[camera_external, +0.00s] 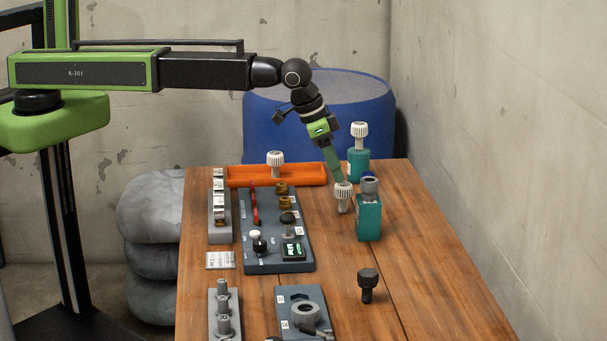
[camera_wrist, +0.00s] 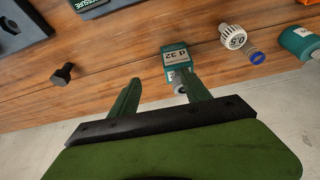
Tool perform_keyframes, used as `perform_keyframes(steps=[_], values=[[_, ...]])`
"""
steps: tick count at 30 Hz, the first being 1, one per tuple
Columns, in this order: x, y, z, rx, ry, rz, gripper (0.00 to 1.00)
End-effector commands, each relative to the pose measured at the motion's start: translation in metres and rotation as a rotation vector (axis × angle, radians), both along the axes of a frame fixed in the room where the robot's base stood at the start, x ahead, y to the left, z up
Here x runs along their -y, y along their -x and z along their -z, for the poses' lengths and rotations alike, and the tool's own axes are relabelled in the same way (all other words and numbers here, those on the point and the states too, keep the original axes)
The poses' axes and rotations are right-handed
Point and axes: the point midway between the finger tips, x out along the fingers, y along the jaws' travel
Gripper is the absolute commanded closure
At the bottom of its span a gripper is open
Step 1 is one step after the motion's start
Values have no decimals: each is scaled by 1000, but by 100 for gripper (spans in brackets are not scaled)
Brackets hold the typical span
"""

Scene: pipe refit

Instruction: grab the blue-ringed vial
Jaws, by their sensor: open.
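A blue ring (camera_wrist: 256,56) shows in the wrist view, right of a white ribbed knob (camera_wrist: 232,37); it appears to belong to the blue-ringed vial, whose body I cannot make out clearly. In the external view only a bit of blue (camera_external: 368,175) shows, mostly hidden behind the grey cap of a teal block. My gripper (camera_wrist: 160,91) is open and empty, with its fingers spread over the table's edge, left of the ring in the wrist view. In the external view my gripper (camera_external: 338,178) points down just above the white knob (camera_external: 343,196).
The teal block (camera_external: 369,218), marked "d 32" in the wrist view (camera_wrist: 176,57), stands close to my right finger there. A teal bottle (camera_external: 358,166) with a white knob stands behind it. A black bolt (camera_external: 367,284), panel (camera_external: 275,225) and orange tray (camera_external: 300,175) share the table.

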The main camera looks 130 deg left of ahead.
Motion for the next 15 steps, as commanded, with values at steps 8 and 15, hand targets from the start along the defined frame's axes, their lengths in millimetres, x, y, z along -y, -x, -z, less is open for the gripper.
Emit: perform_keyframes(steps=[8, 15], values=[[-201, 107, 8, 2, -11, -272, 44], [-214, 120, 10, 1, -10, -294, 44]])
